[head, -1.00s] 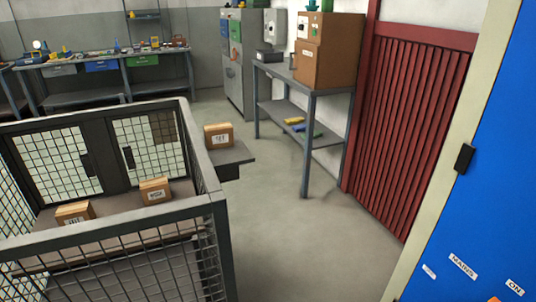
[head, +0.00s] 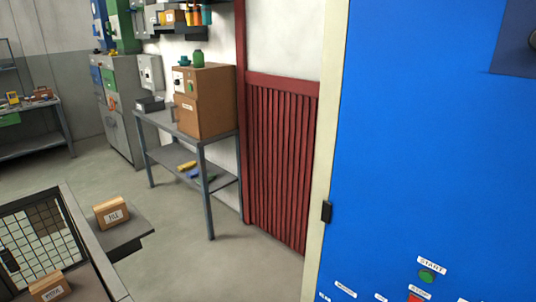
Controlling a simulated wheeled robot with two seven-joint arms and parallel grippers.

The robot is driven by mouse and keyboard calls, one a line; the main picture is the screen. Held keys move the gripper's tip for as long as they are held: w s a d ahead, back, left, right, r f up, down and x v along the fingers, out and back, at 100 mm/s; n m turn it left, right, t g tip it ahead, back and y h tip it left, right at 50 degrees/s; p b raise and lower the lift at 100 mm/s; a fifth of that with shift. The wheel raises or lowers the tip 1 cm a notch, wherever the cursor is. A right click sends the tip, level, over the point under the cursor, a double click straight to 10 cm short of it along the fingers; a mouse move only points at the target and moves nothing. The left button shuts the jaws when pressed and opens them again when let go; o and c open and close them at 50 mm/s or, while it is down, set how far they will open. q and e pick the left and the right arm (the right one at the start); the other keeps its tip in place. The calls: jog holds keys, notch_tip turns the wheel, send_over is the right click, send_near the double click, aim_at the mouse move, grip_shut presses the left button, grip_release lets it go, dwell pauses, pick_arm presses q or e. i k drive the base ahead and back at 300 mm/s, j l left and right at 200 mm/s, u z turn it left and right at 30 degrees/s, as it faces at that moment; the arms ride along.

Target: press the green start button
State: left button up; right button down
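The green start button (head: 427,276) is near the bottom right of the head view, on a large blue cabinet panel (head: 430,130). A white label reading START (head: 432,263) is just above it. An orange-red button (head: 415,297) with its own white label sits below it, partly cut off by the picture's bottom edge. Neither of my grippers shows in the head view.
A dark handle (head: 327,211) sticks out at the cabinet's left edge. A red slatted panel (head: 280,165) stands left of it. A grey table (head: 172,123) carries a brown box unit (head: 206,103). A wire cage cart (head: 95,245) fills the lower left. Floor between is clear.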

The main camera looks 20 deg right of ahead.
aim_at(425, 276)
jog(key=z, duration=0.45)
jog(key=l+z, duration=0.1)
jog(key=z, duration=0.35)
jog(key=l+z, duration=0.1)
jog(key=z, duration=0.35)
jog(key=l+z, duration=0.1)
jog(key=z, duration=0.3)
